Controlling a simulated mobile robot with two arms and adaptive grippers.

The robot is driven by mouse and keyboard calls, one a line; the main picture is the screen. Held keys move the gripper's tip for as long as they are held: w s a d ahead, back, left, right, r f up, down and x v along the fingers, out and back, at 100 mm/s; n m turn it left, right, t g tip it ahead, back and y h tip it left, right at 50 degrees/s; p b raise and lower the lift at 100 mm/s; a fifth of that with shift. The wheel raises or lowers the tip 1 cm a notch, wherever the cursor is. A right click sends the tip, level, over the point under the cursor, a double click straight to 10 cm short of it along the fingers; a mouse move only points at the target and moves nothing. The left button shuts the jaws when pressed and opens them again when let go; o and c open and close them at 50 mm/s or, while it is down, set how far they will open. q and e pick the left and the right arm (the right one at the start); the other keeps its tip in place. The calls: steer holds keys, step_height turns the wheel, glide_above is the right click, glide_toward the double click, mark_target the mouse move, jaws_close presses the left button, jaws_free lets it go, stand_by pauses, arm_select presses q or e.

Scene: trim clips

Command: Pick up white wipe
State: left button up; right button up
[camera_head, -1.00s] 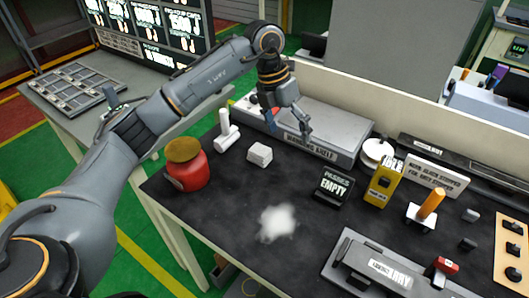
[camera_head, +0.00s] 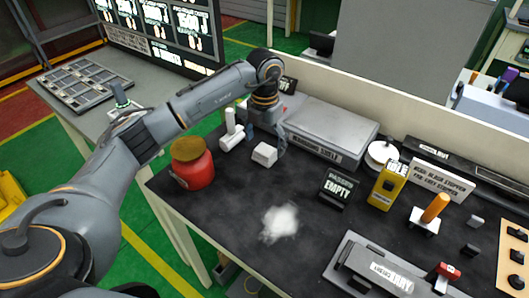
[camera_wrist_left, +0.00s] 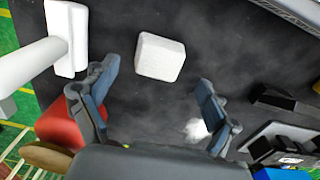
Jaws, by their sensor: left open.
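A small white block (camera_head: 264,154), which looks like the folded white wipe, lies on the dark table top. In the left wrist view the white block (camera_wrist_left: 160,57) lies ahead of the gap between my fingers, with dark table visible on both sides of it. My left gripper (camera_head: 266,141) is open and empty, low over the table right at the block. Its two spread fingers also show in the left wrist view (camera_wrist_left: 157,80). I cannot tell whether they touch the block. My right gripper is out of view.
A red jar (camera_head: 193,165) and a white cylinder-shaped item (camera_head: 232,132) stand left of the block. A grey warming shelf (camera_head: 325,130) is behind it. A fuzzy white patch (camera_head: 280,223) lies in front, and a black "EMPTY" sign (camera_head: 338,190) stands to the right.

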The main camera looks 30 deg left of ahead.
mark_target(264, 149)
arm_select(q)
steer(key=f, duration=0.4)
steer(key=shift+w+a+p, duration=0.15)
steer(key=shift+w+p, duration=0.05)
steer(key=shift+p, duration=0.2)
steer(key=c, duration=1)
steer(key=shift+c, duration=0.2)
steer(key=shift+r, duration=0.15)
steer(key=shift+r, duration=0.25)
step_height(264, 149, up, 2)
steer(key=shift+r+b, duration=0.2)
steer(key=shift+b, duration=0.7)
steer(key=s+d+r+b, duration=0.1)
steer(key=s+d+r, duration=0.3)
steer(key=s+r, duration=0.6)
steer(key=s, duration=0.3)
steer(key=shift+s+b, duration=0.25)
steer(key=shift+b, duration=0.15)
